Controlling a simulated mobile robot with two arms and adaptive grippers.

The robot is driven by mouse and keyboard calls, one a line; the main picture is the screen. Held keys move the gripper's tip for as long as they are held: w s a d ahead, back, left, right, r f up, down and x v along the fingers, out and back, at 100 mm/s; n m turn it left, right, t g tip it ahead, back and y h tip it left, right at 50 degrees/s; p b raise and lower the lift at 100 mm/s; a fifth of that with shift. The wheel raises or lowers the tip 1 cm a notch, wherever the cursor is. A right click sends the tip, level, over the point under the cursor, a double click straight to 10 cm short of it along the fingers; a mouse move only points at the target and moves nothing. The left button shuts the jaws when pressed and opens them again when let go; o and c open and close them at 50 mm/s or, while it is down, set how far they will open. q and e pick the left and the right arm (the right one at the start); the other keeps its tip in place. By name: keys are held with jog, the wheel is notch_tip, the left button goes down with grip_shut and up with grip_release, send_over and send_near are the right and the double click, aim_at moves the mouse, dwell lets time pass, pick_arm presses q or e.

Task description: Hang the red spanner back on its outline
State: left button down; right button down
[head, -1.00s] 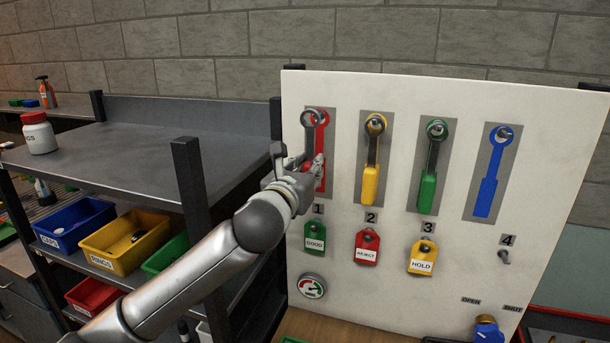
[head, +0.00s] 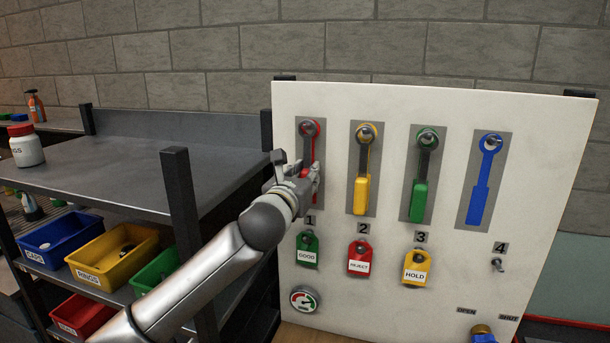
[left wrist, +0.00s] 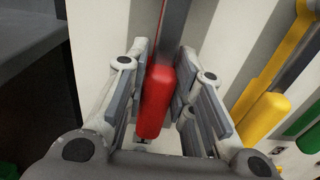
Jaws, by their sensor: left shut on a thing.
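The red spanner (left wrist: 156,100) has its red handle between the fingers of my left gripper (head: 304,183), which is shut on it. In the head view its grey shaft (head: 306,152) stands upright in front of the first grey panel, with its ring end over the peg's place. The red outline (head: 317,131) shows as a thin rim beside the ring. I cannot tell whether the ring is around the peg or just in front of it. My gripper covers most of the handle in the head view. My right gripper is not in view.
The white board (head: 400,310) also holds a yellow spanner (head: 361,190) and a green spanner (head: 420,200) on their pegs. The blue outline (head: 483,190) is bare. Coloured tags hang below. A dark shelf (head: 130,165) with bins stands left of the board.

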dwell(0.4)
pick_arm(q)
jog(key=c, duration=1.3)
grip_release()
jog(key=shift+o, duration=0.7)
jog(key=shift+s, duration=0.2)
jog(key=shift+s+a, duration=0.1)
jog(key=shift+s, duration=0.05)
jog(key=p+v, duration=0.2)
jog(key=v, duration=0.4)
jog(key=shift+s+p, duration=0.2)
jog(key=shift+p, duration=0.1)
